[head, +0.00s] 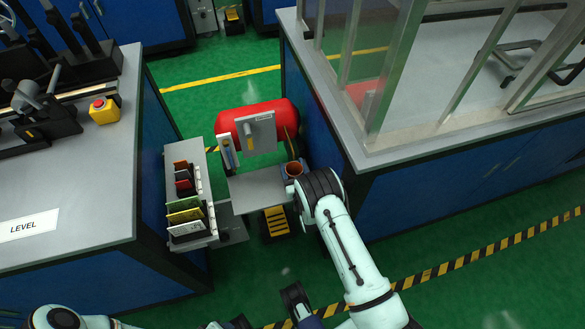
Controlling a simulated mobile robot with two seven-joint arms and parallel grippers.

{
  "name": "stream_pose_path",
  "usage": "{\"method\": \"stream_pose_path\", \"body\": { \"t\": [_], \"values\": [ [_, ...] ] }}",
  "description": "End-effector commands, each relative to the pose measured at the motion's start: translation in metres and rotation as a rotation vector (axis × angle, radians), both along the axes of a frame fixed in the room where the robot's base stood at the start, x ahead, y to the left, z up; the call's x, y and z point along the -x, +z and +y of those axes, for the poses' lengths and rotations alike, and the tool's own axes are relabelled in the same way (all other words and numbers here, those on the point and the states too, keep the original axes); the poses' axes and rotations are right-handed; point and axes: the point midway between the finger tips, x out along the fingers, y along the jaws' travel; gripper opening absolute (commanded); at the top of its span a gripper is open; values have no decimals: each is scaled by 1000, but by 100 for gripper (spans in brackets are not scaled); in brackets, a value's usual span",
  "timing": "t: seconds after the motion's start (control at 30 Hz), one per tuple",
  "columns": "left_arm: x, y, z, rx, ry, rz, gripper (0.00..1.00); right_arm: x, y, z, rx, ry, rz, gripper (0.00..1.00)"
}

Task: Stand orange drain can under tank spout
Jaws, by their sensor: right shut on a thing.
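The orange drain can (293,170) shows as a small open-topped cylinder just right of the grey shelf plate. My right gripper (292,186) reaches it from below right and is shut on it; the fingers are mostly hidden by the wrist. The can looks upright. The red tank (230,122) lies on its side behind and left of the can. Its spout cannot be made out. My left arm enters at the bottom left; its gripper cannot be clearly made out.
A grey shelf plate (257,188) stands in front of the tank. A rack of coloured cards (188,207) is at its left. A bench (70,190) with a red button is on the left; a glazed cabinet bench (400,153) closes in on the right. Green floor is free in front.

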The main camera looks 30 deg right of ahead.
Motion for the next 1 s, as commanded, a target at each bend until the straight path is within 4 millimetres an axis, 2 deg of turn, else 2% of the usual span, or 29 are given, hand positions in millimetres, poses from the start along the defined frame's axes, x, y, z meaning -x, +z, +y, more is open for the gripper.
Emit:
{"method": "stream_pose_path", "body": {
  "t": [0.23,0.27,0.3,0.33,0.7,0.87,1.0],
  "values": [
    [-3,-2,1,-3,2,-7,43,0,-2,0,0,0,0,32],
    [-3,-2,1,-3,2,-7,43,0,-2,0,0,0,0,72],
    [-2,-1,1,-3,2,-7,43,0,-1,0,0,0,0,85],
    [-2,-1,1,-3,2,-7,43,0,-1,0,0,0,0,88],
    [1,2,-1,1,-2,3,43,2,1,1,0,0,1,88],
    [8,9,-4,11,-10,21,43,27,1,6,-1,0,4,88],
    [16,15,-8,20,-18,41,43,59,1,14,0,-1,6,88]
  ]
}}
